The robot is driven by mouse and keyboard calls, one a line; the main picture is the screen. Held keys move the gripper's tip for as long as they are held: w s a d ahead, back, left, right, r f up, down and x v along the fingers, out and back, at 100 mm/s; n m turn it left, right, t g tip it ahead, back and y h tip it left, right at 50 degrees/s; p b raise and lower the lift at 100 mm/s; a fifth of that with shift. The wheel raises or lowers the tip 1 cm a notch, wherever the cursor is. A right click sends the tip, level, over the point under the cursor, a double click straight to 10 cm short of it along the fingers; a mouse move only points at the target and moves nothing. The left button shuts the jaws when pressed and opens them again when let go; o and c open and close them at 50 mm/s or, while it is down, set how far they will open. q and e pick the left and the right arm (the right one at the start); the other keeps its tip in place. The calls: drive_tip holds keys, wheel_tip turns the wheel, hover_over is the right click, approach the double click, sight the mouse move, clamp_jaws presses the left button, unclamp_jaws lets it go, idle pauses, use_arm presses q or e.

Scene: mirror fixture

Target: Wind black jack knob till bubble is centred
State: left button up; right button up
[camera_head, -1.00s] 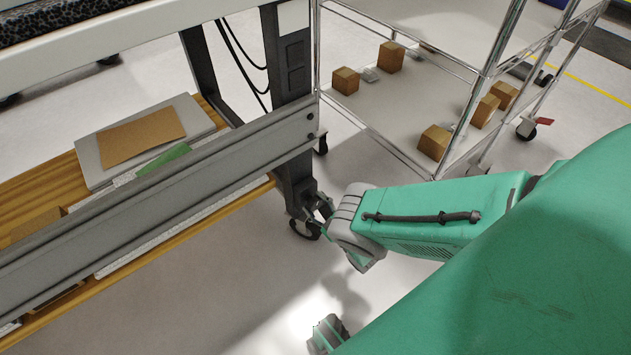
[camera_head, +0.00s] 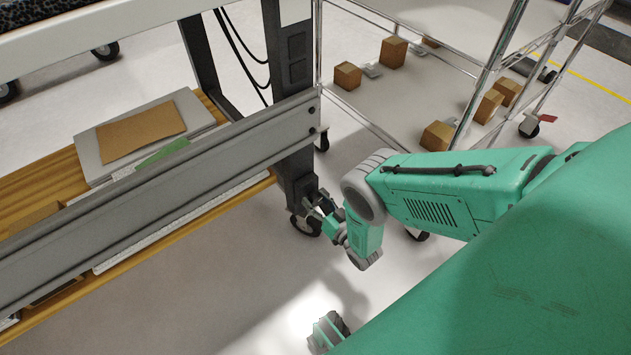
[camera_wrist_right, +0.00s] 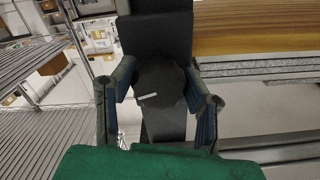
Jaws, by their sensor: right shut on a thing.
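The black jack knob (camera_wrist_right: 160,84) is in the right wrist view, a dark rounded knob with a short white mark, in front of a dark bench leg (camera_wrist_right: 160,35). My right gripper (camera_wrist_right: 158,75) has one finger on each side of the knob and is shut on it. In the head view my right gripper (camera_head: 318,207) is low at the foot of the bench leg (camera_head: 290,100), just above a caster. The knob is too small and covered to make out there. No level or bubble shows in either view.
A grey rail (camera_head: 160,200) runs along the bench, with a wooden shelf (camera_head: 45,178) behind it carrying boards and papers. A wire-frame cart (camera_head: 400,95) with several brown boxes stands behind my right arm. Open floor lies in front of the rail.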

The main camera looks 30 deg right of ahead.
drive_tip(key=m, duration=0.4)
drive_tip(key=shift+w+r+m+b, duration=0.1)
drive_tip(key=shift+r+m+b, duration=0.1)
drive_tip(key=shift+m+b, duration=0.2)
drive_tip(key=shift+d+m, duration=0.15)
drive_tip(key=shift+m, duration=0.15)
drive_tip(key=o, duration=1.2)
drive_tip(key=shift+d, duration=0.1)
drive_tip(key=shift+c, duration=0.2)
drive_tip(key=shift+f, duration=0.1)
drive_tip(key=shift+s, duration=0.5)
drive_tip(key=s, duration=1.1)
drive_tip(key=shift+d, duration=0.4)
